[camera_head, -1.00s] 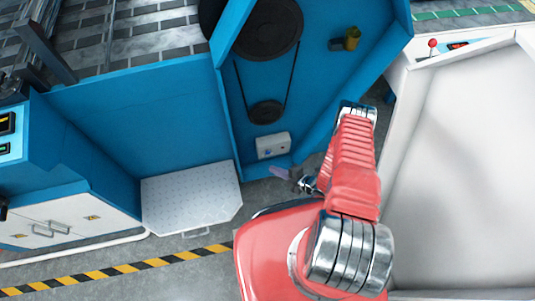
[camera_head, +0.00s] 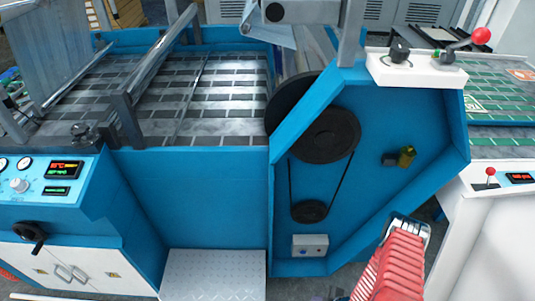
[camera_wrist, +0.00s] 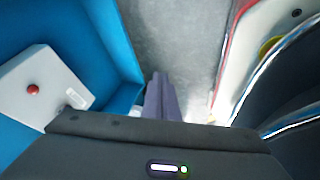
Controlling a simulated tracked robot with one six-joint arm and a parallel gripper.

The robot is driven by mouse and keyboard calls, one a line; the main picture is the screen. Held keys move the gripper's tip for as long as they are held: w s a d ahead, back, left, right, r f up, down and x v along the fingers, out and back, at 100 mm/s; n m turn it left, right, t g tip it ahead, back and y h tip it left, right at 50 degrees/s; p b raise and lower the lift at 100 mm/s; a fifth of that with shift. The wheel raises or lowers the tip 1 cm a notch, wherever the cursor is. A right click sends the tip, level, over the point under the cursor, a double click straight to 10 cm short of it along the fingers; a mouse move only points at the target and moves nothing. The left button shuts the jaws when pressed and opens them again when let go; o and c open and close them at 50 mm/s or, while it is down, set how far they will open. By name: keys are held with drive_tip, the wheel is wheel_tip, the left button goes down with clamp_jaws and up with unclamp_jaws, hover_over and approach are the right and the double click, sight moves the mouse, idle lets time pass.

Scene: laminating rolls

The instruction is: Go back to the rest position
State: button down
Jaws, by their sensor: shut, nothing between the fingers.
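My gripper (camera_wrist: 158,82) shows in the wrist view as narrow purple-grey fingers. They are closed together with nothing between them and point over the grey floor (camera_wrist: 190,30). The fingers are beside the blue machine side, apart from the white switch box (camera_wrist: 40,88) with its red button.
The blue laminating machine (camera_head: 190,190) fills the middle, with a pulley (camera_head: 330,134) and belt on its side. A checkered step plate (camera_head: 212,274) stands low in front. A control panel (camera_head: 60,185) is at left. A white cabinet (camera_head: 490,230) stands at right.

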drive_tip(key=w+d+r+m+g+h, duration=0.1)
drive_tip(key=d+r+m+g+h, duration=0.2)
drive_tip(key=d+r+m, duration=0.55)
drive_tip(key=w+d+r+m+g+h, duration=0.15)
drive_tip(key=d+r, duration=0.35)
drive_tip(key=r, duration=0.8)
wheel_tip(320, 180, up, 21)
drive_tip(key=a+m+g+h, duration=0.2)
drive_tip(key=m, duration=0.2)
drive_tip(key=s+a+r+t, duration=0.2)
drive_tip(key=a+r, duration=0.3)
drive_tip(key=r, duration=0.7)
drive_tip(key=s+a+r+m+t+y, duration=0.1)
drive_tip(key=s+a+r+t, duration=0.2)
drive_tip(key=r, duration=0.9)
drive_tip(key=s+a+r+t, duration=0.2)
drive_tip(key=s+a+r, duration=0.3)
drive_tip(key=a+r, duration=0.4)
wheel_tip(320, 180, up, 3)
drive_tip(key=shift+s+r+y, duration=0.1)
drive_tip(key=shift+s+y, duration=0.15)
drive_tip(key=shift+y, duration=0.1)
drive_tip(key=shift+s+a, duration=0.1)
drive_tip(key=shift+s, duration=0.1)
